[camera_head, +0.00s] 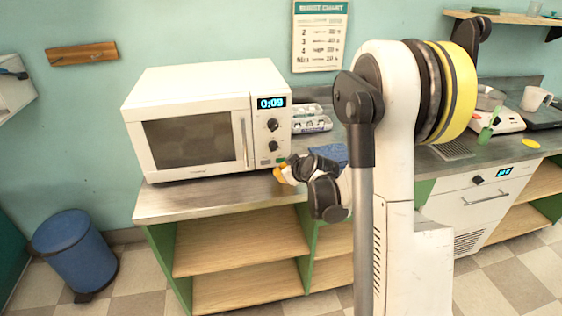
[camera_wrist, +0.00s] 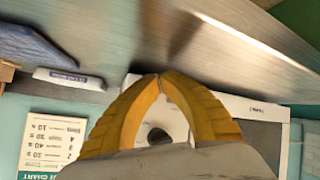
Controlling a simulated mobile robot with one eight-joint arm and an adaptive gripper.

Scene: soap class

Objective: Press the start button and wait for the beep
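The white microwave (camera_head: 190,92) stands on the counter with its door shut. Its display (camera_head: 271,102) is lit and reads 0:09. Below it are two dark knobs (camera_head: 273,125), and a small green button (camera_head: 280,160) shows low on the panel. My gripper (camera_head: 279,173) is at the lower right front corner of the microwave, close to the button; I cannot tell whether it touches. In the wrist view the yellow fingers (camera_wrist: 160,77) meet at their tips with nothing between them. A dark knob (camera_wrist: 158,135) on the white panel shows behind them.
The counter's front edge (camera_head: 205,204) runs below my gripper, with open shelves under it. White trays (camera_head: 312,124) and a blue cloth (camera_head: 330,152) lie right of the microwave. A blue bin (camera_head: 75,250) stands on the floor at left. A chart (camera_head: 320,35) hangs on the wall.

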